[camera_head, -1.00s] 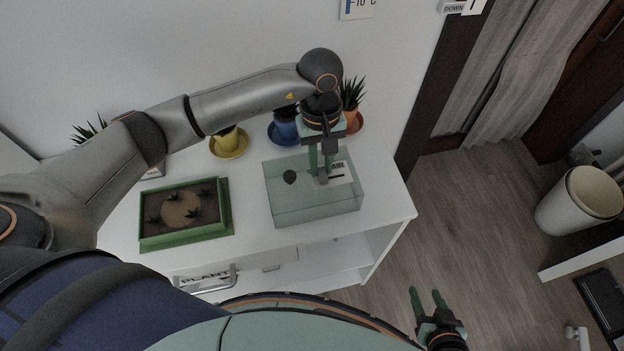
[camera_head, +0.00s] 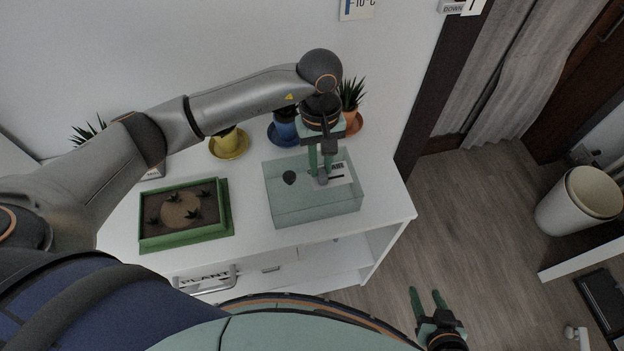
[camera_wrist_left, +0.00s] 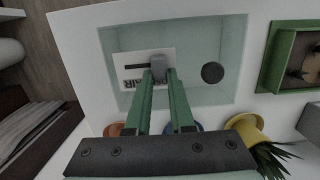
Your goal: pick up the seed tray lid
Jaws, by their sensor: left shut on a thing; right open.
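The seed tray lid (camera_head: 300,203) is a clear, pale green box on the right part of the white desk top. It has a dark round spot, a white label and a grey knob (camera_wrist_left: 158,66) on top. My left gripper (camera_head: 322,179) points down from above and is shut on the grey knob; it also shows in the left wrist view (camera_wrist_left: 157,76). I cannot tell whether the lid is clear of the desk. The green seed tray (camera_head: 186,243) with soil and small plants sits to the left. My right gripper (camera_head: 428,302) is open and empty over the floor.
Behind the lid stand plants in a yellow pot (camera_head: 229,144), a blue pot (camera_head: 284,132) and an orange pot on a saucer (camera_head: 354,123), close to the left gripper. A bare strip of desk (camera_head: 247,205) lies between tray and lid.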

